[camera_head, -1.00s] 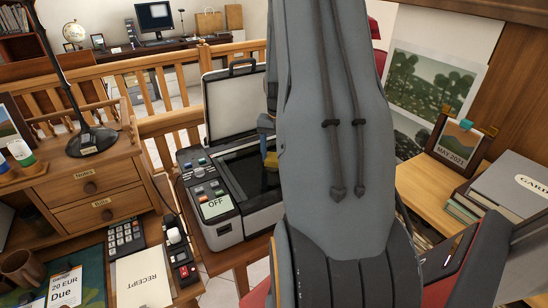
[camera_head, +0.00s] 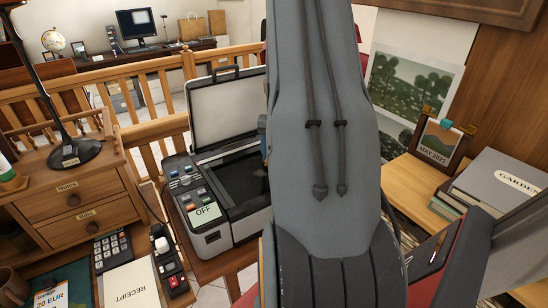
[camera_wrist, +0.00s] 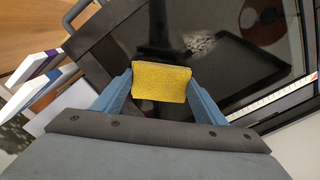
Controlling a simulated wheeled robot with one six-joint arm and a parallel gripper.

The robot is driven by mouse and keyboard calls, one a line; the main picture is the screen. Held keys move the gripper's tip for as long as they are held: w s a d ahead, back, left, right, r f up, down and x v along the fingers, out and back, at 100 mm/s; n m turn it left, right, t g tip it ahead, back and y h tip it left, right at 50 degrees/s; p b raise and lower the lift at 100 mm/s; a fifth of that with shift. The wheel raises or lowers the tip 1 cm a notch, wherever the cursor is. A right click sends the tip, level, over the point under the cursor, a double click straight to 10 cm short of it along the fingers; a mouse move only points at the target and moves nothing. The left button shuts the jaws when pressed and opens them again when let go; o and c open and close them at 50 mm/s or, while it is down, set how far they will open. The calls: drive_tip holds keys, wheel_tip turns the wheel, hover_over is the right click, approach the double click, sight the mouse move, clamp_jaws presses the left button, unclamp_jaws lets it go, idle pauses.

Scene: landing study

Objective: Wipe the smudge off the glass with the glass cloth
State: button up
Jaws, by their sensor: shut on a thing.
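My gripper (camera_wrist: 160,92) is shut on the yellow glass cloth (camera_wrist: 161,82), a small thick block between its blue fingers. In the wrist view it is over the dark scanner glass (camera_wrist: 275,75); I cannot tell whether the cloth touches it. A pale, blotchy smudge (camera_wrist: 200,43) shows on the glass just beyond the cloth, up and to the right. In the head view, the glass (camera_head: 240,180) lies in the scanner (camera_head: 215,238), whose lid (camera_head: 228,110) stands open. My arm hides the cloth and the glass's right part there.
The scanner's button panel with an OFF display (camera_head: 204,215) is left of the glass. A drawer unit (camera_head: 75,200) with a lamp (camera_head: 75,153) stands farther left. A wooden railing (camera_head: 160,130) runs behind. A calendar (camera_head: 440,148) and grey box (camera_head: 505,180) are on the right.

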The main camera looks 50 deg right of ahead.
sight(252, 174)
drive_tip(key=shift+w+a+f, duration=0.15)
drive_tip(key=shift+a, duration=0.6)
drive_tip(key=shift+w+a+f, duration=0.1)
drive_tip(key=shift+a+f, duration=0.05)
drive_tip(key=shift+a, duration=0.55)
drive_tip(key=shift+w+a+r+p, duration=0.1)
drive_tip(key=shift+w+a+p, duration=0.2)
drive_tip(key=shift+a, duration=0.95)
drive_tip(key=shift+w+a+r+p, duration=0.15)
drive_tip(key=shift+w+a+p, duration=0.2)
drive_tip(key=shift+a, duration=0.9)
drive_tip(key=shift+w+a+r+p, duration=0.15)
drive_tip(key=shift+w+a, duration=0.25)
drive_tip(key=shift+a, duration=0.85)
drive_tip(key=shift+r, duration=0.1)
wheel_tip(252, 174, up, 7)
drive_tip(key=p, duration=0.4)
drive_tip(key=shift+p, duration=0.3)
drive_tip(key=shift+s, duration=0.1)
